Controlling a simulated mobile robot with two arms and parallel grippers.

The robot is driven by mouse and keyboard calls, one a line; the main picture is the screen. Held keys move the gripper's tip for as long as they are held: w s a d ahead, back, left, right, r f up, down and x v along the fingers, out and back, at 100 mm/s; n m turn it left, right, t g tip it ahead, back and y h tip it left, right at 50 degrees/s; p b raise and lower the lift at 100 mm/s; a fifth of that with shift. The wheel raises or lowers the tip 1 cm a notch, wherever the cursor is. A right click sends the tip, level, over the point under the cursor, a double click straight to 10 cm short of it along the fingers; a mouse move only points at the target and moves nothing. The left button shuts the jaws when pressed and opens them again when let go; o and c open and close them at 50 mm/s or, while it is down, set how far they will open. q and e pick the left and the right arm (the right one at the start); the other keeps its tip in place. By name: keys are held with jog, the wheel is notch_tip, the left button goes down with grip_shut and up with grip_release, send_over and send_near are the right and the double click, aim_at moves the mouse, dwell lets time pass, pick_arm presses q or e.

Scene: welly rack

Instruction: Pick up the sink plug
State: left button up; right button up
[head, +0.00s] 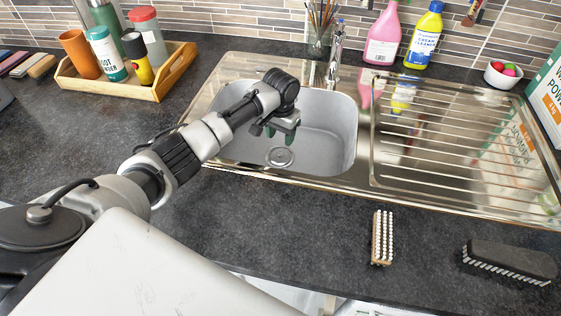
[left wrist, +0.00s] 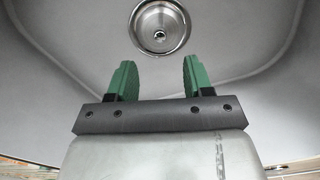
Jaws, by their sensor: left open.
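A round steel fitting (head: 280,157) lies in the floor of the grey sink basin (head: 325,110). In the left wrist view this round steel fitting (left wrist: 160,27) has a bright rim and a small dark centre. I cannot tell whether it is the bare drain or has the sink plug seated in it; no separate plug shows. My left gripper (head: 281,135) is inside the basin, above and close to the fitting. In the left wrist view its green fingers (left wrist: 158,66) are apart with nothing between them. My right gripper is not in view.
The tap (head: 336,55) stands behind the basin. A ribbed drainboard (head: 440,150) lies right. A wooden-backed brush (head: 382,238) and a dark brush (head: 510,261) lie on the front counter. A wooden tray (head: 150,93) with bottles stands left. Pink (head: 383,35) and yellow (head: 424,37) bottles stand behind.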

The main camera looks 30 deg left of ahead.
aim_at(280, 155)
pick_arm(q)
notch_tip(280, 155, down, 3)
jog(key=shift+r, duration=0.1)
jog(key=f, duration=0.5)
jog(key=shift+s+f, duration=0.1)
jog(key=shift+s, duration=0.1)
grip_shut()
